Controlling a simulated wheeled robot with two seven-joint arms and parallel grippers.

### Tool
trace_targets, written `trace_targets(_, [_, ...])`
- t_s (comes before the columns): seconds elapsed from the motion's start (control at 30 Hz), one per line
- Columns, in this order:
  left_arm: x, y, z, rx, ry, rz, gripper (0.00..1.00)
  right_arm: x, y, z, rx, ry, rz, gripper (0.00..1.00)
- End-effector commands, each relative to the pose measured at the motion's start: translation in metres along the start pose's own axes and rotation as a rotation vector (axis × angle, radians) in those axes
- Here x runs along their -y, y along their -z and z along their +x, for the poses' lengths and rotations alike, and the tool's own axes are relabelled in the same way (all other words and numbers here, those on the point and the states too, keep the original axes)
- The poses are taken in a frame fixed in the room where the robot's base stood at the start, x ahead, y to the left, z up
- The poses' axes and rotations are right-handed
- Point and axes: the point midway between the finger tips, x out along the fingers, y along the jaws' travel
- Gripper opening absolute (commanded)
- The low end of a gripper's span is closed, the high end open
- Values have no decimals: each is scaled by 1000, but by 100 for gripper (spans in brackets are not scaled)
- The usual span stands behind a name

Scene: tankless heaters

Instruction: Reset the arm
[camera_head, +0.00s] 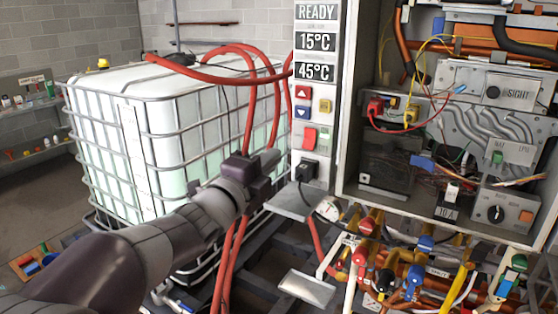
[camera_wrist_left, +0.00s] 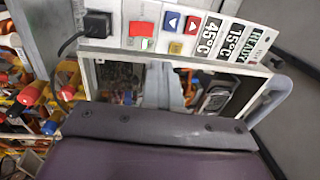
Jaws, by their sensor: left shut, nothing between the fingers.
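My left arm reaches in from the lower left in the head view. Its gripper (camera_head: 268,160) is shut and empty, held in front of the caged water tank and left of the heater's control panel (camera_head: 312,95). The panel reads READY, 15°C and 45°C. It has red and blue arrow buttons, a yellow button and a red switch (camera_head: 309,138). In the left wrist view the panel (camera_wrist_left: 185,35) appears rotated, beyond the dark gripper body (camera_wrist_left: 150,145). From the head view I cannot tell whether the gripper touches the red hoses behind it. My right gripper is not in view.
The white caged tank (camera_head: 125,130) stands at left. Red hoses (camera_head: 250,110) hang close to the gripper. The open heater cabinet (camera_head: 345,110) is at right, with pipes and coloured valves (camera_head: 425,243) below. Bare floor shows at far left.

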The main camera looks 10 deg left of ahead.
Motion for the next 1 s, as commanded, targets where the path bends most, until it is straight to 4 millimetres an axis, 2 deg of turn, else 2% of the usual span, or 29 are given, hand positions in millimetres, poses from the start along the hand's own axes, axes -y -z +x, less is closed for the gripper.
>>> trace_targets(0.33, [0, 0, -2, 0, -1, -3, 0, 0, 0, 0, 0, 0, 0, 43])
trace_targets(0.43, [-12, -9, -3, 46, -51, -118, 0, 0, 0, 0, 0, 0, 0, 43])
trace_targets(0.47, [-25, -17, -6, 95, -96, -200, 0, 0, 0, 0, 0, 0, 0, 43])
trace_targets(0.53, [-70, -36, -23, 259, -231, -445, 0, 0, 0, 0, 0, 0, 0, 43])
trace_targets(0.57, [-94, -43, -35, 346, -296, -565, 0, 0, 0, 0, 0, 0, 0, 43])
trace_targets(0.6, [-130, -47, -55, 472, -388, -724, 0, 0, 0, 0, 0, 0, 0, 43])
trace_targets(0.67, [-180, -45, -92, 669, -519, -941, 0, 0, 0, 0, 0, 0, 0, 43])
trace_targets(0.7, [-208, -38, -118, 801, -598, -1064, 0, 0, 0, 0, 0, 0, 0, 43])
trace_targets(0.8, [-261, -12, -184, 1108, -771, -1288, 0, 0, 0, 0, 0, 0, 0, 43])
trace_targets(0.9, [-288, 17, -236, 1335, -904, -1396, 0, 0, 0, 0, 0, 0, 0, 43])
trace_targets(1.0, [-301, 36, -265, 1440, -997, -1419, 0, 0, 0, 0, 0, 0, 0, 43])
